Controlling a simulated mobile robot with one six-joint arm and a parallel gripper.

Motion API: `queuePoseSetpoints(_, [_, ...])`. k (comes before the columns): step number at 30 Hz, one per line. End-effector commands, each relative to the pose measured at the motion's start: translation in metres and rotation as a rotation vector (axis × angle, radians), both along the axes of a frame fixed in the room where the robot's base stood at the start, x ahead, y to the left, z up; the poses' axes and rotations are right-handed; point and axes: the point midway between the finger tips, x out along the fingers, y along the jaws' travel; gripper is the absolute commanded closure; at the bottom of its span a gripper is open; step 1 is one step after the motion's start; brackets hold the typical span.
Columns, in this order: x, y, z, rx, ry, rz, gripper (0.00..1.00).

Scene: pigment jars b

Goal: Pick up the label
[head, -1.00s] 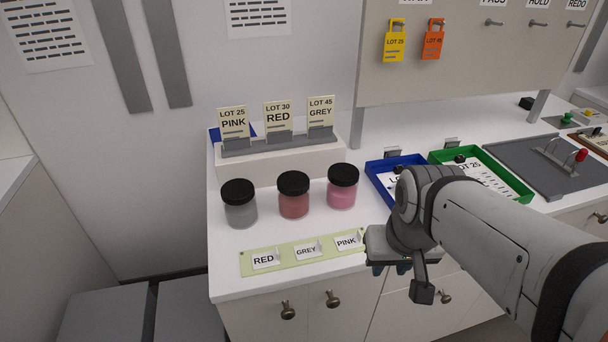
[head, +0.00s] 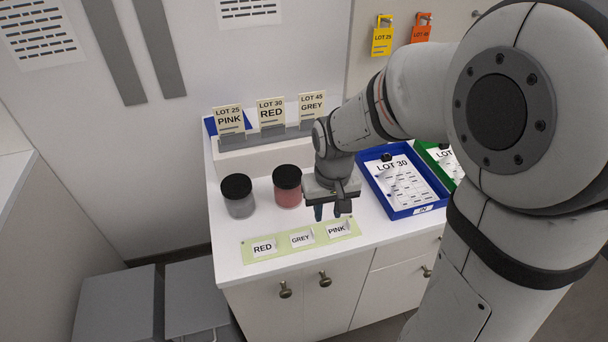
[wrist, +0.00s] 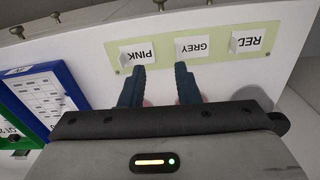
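Three white labels sit in a row on a pale green strip (head: 272,251) at the counter's front: RED (head: 263,248), GREY (head: 301,239) and PINK (head: 338,231). The wrist view shows them upside down, with PINK (wrist: 138,54) at left, GREY (wrist: 192,47) in the middle and RED (wrist: 246,41) at right. My gripper (head: 331,211) points down above the counter, behind the PINK end of the strip. In the wrist view its two fingers (wrist: 160,75) are apart, with nothing between them, near the PINK and GREY labels. The task does not say which label.
A grey jar (head: 238,196) and a red jar (head: 288,187) stand behind the strip. The pink jar is hidden behind my gripper. Lot cards stand in a holder (head: 267,137) at the back. A blue tray (head: 402,212) lies right; my arm covers part of the right side.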

Motion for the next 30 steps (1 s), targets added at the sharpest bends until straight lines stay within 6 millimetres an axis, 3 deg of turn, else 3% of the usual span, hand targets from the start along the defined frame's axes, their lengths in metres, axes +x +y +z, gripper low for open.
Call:
queuePoseSetpoints(3, [0.010, 0.019, -0.003, -0.008, 0.029, 0.036, 0.71])
queuePoseSetpoints(7, [0.015, 0.028, -0.011, -0.012, 0.041, 0.053, 0.71])
queuePoseSetpoints(30, [0.019, 0.033, -0.088, -0.012, 0.044, 0.058, 0.71])
